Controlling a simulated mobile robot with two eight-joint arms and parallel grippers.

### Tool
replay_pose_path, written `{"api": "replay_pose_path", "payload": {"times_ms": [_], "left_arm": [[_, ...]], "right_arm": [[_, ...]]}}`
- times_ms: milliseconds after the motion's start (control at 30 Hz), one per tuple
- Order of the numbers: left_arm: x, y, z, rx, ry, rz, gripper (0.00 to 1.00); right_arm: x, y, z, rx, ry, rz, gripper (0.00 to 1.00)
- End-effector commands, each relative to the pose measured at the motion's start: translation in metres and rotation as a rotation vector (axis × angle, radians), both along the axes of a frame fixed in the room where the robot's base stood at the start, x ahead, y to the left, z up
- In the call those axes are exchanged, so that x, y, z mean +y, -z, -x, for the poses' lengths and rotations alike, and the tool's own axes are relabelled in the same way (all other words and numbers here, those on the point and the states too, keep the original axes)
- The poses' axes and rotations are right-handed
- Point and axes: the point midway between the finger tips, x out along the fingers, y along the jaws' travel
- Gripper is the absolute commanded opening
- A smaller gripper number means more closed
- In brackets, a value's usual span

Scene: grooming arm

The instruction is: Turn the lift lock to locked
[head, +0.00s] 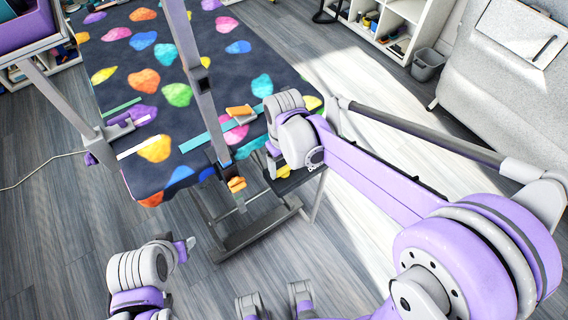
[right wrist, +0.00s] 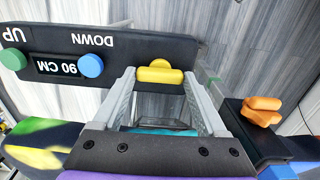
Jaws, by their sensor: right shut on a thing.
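A black control panel (right wrist: 115,55) on the table's edge shows the words UP and DOWN, upside down in the right wrist view. A yellow knob (right wrist: 160,72) stands at its end, apparently the lift lock; no lock marking is readable. My right gripper (right wrist: 158,78) is shut on this knob, its grey fingers on either side. In the head view my right gripper (head: 272,155) is at the table's near right corner, and its own wrist hides most of the knob. My left gripper (head: 187,245) is low at the bottom left, away from the table; its fingers are unclear.
The panel has a green button (right wrist: 13,59), a blue button (right wrist: 91,65) and a 90 CM display (right wrist: 56,67). An orange knob (right wrist: 262,110) is close to the right finger. The grooming table (head: 130,75) carries a grey upright post (head: 195,75). A bin (head: 427,65) stands by shelves.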

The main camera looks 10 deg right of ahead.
Motion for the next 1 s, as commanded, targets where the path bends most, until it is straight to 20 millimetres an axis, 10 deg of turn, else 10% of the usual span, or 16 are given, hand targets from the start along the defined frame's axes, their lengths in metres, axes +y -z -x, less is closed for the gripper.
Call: {"api": "replay_pose_path", "payload": {"times_ms": [167, 467, 1000], "left_arm": [[0.0, 0.0, 0.0, 0.0, 0.0, 0.0, 0.5], [0.0, -0.001, 0.0, 0.0, 0.0, 0.0, 0.5], [0.0, -0.011, -0.002, -0.004, 0.0, 0.0, 0.5]], "right_arm": [[0.0, 0.001, 0.001, 0.001, -0.001, -0.001, 1.0], [0.0, -0.005, 0.0, 0.001, 0.0, 0.0, 1.0], [0.0, -0.097, 0.0, 0.001, -0.001, -0.001, 1.0]]}}
